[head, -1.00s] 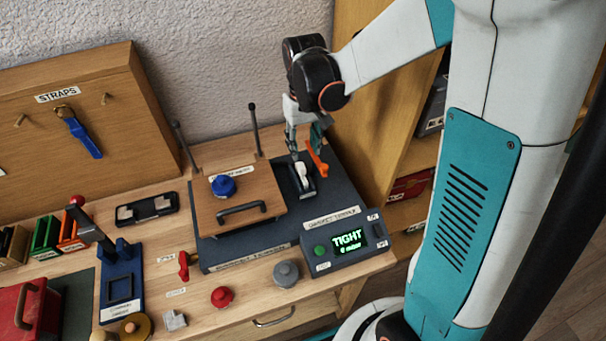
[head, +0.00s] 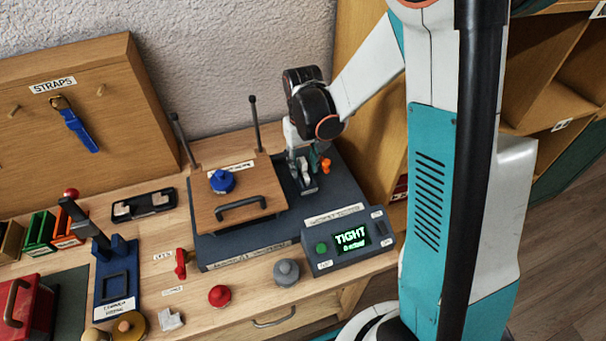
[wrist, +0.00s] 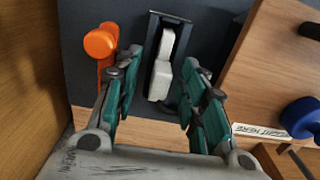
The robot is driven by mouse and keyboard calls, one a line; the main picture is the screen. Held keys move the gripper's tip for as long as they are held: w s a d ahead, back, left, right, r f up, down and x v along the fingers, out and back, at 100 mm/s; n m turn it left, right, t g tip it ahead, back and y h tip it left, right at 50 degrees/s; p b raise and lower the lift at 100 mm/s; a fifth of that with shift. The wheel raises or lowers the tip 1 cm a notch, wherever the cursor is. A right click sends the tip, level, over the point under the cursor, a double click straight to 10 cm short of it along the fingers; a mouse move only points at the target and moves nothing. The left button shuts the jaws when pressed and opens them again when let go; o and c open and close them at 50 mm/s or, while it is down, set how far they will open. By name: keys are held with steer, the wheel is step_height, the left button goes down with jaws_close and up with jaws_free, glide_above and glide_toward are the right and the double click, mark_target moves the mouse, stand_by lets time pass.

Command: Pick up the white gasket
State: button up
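The white gasket (wrist: 162,66) looks like a pale, narrow block standing in a dark slotted holder (wrist: 182,25) in the wrist view. My gripper (wrist: 161,66) is open, with one teal finger on each side of the holder and gasket. A gap shows between each finger and the gasket; I cannot tell exactly how high the fingertips are. In the head view my gripper (head: 303,168) points down over the holder, at the right rear of the dark tester base (head: 338,192), and hides most of the gasket.
An orange lever (wrist: 101,45) stands close beside the left finger in the wrist view. A wooden lid with a blue knob (head: 222,181) and dark handle lies left of the holder. The tester display (head: 351,239) reads TIGHT. A wooden cabinet side (head: 362,95) rises close behind, right.

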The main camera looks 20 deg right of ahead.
steer(key=shift+c, duration=0.5)
jaws_close()
steer(key=shift+r, duration=0.15)
